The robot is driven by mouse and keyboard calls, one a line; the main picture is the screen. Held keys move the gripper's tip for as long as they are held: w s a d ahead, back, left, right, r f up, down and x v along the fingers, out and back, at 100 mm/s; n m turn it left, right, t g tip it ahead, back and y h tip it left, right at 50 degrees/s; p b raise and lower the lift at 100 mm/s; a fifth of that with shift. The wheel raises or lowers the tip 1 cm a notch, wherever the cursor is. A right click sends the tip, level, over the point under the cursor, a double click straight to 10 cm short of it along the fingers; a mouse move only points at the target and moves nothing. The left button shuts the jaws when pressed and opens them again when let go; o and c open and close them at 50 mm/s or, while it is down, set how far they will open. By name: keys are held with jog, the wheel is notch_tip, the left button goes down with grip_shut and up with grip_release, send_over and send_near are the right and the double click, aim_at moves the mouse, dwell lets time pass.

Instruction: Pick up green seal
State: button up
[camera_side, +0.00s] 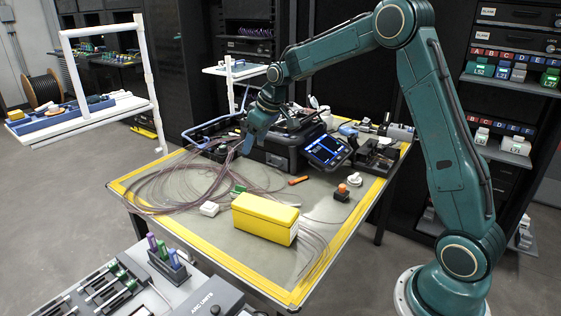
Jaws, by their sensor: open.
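No object is clearly labelled a green seal. A small green piece (239,189) lies on the table among the thin cables, behind the yellow box. A small green item (162,249) also stands in a holder at the lower left, between a purple and a blue one. My gripper (243,151) is above the back part of the table, left of the black splicing machine (276,148). It is small in the picture and its fingertips are hard to make out. It is open, and I see nothing held in it.
The yellow box (265,218) and a white block (209,208) are on the table (140,200). Loose cables (175,190) cover its left side. A tilted screen (326,151), an orange marker (298,181) and an orange-topped button (342,191) sit to the right.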

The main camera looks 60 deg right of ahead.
jog(key=w+d+f, duration=0.2)
jog(key=w+f, duration=0.1)
jog(key=f, duration=0.2)
jog(key=w+d+f, duration=0.2)
jog(key=d+f, duration=0.1)
jog(key=f, duration=0.2)
jog(key=shift+w+d+f, duration=0.25)
jog(key=shift+w, duration=0.15)
jog(key=shift+f, duration=0.1)
send_over(243, 188)
jog(key=s, duration=0.3)
jog(key=shift+w+a+f, duration=0.1)
jog(key=shift+a+f, duration=0.05)
jog(key=shift+f, duration=1.15)
jog(key=shift+s+a+f, duration=0.1)
jog(key=shift+a+f, duration=0.05)
jog(key=shift+f, duration=1.15)
jog(key=shift+w+a+f, duration=0.1)
jog(key=shift+a+f, duration=0.05)
jog(key=shift+f, duration=1.15)
jog(key=shift+x, duration=2.6)
jog(key=shift+c, duration=0.2)
jog(key=c, duration=1)
